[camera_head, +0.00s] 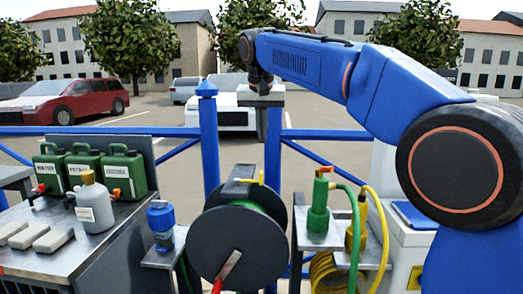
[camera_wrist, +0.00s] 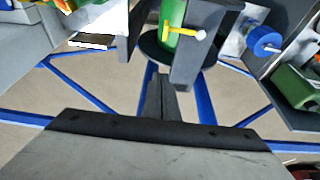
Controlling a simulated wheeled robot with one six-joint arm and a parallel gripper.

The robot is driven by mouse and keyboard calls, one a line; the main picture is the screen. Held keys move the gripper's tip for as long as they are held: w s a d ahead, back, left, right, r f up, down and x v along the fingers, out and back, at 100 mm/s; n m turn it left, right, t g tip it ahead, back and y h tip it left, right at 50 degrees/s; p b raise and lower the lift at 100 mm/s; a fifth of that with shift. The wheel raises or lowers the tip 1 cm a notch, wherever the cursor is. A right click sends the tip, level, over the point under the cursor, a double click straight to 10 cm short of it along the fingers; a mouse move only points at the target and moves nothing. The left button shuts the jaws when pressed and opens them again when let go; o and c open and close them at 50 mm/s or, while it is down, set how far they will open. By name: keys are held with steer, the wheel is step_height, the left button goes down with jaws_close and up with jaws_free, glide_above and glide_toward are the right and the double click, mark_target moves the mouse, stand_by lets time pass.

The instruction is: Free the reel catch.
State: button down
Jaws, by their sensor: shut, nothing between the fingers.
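The hose reel (camera_head: 238,250) has dark round end discs and stands in the middle of the head view. Green hose shows between its discs, and also in the wrist view (camera_wrist: 172,18). In the wrist view the yellow lever (camera_wrist: 172,31) lies across the green hose and has a pale round end. My gripper (camera_head: 262,135) points down above and behind the reel, apart from the lever. Its fingers (camera_wrist: 160,97) are shut and empty.
A red crank handle (camera_head: 229,265) is on the reel's front disc. A blue fitting (camera_head: 160,222) stands on a shelf at left, and a green nozzle (camera_head: 318,205) with hoses at right. Green canisters (camera_head: 122,170) stand on the left bench. Blue railings (camera_head: 210,145) run behind.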

steer(key=x, duration=1)
steer(key=s, duration=0.4)
steer(key=shift+s+a+r, duration=0.1)
steer(key=shift+r, duration=0.2)
steer(key=shift+s, duration=0.15)
steer(key=s+m, duration=0.1)
steer(key=m, duration=0.1)
steer(key=shift+s+m+h, duration=0.4)
steer(key=s+a+m+g+h, duration=0.1)
steer(key=s+a+m, duration=0.5)
steer(key=s, duration=0.1)
steer(key=shift+s+h, duration=0.25)
steer(key=shift+h, duration=0.15)
steer(key=shift+s+a, duration=0.1)
steer(key=shift+a, duration=0.15)
stand_by(0.4)
